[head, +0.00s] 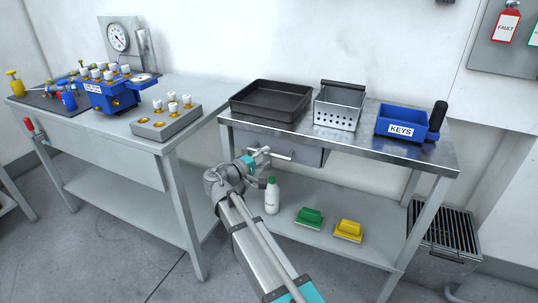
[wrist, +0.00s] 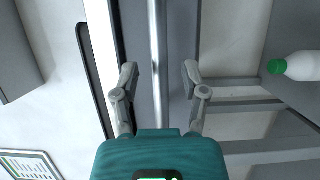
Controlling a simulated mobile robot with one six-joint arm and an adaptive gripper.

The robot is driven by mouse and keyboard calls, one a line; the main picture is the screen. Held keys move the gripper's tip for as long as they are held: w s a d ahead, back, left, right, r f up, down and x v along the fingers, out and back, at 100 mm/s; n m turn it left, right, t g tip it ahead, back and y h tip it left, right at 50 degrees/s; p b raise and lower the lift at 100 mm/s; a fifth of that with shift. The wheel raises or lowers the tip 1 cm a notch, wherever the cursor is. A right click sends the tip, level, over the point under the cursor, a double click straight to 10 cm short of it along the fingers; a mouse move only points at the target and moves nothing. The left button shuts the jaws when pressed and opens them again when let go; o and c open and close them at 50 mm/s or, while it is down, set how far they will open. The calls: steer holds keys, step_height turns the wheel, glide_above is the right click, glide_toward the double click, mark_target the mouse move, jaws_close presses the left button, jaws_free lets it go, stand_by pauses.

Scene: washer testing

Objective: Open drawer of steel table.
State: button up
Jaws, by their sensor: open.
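The steel table (head: 447,156) stands on the right in the head view. Its grey drawer (head: 312,158) sits under the left part of the top, with its front close to the table edge. The drawer has a bright bar handle (head: 283,156), which also shows in the wrist view as a long upright bar (wrist: 155,45). My gripper (head: 262,160) is at the left part of the handle. In the wrist view my gripper (wrist: 160,77) is open, with one finger on each side of the bar and gaps visible. The drawer's inside is hidden.
A black tray (head: 270,100), a perforated metal bin (head: 338,108) and a blue KEYS box (head: 400,123) stand on the top. A grey workbench (head: 110,148) stands left.

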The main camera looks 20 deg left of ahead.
steer(key=shift+x, duration=1)
jaws_close()
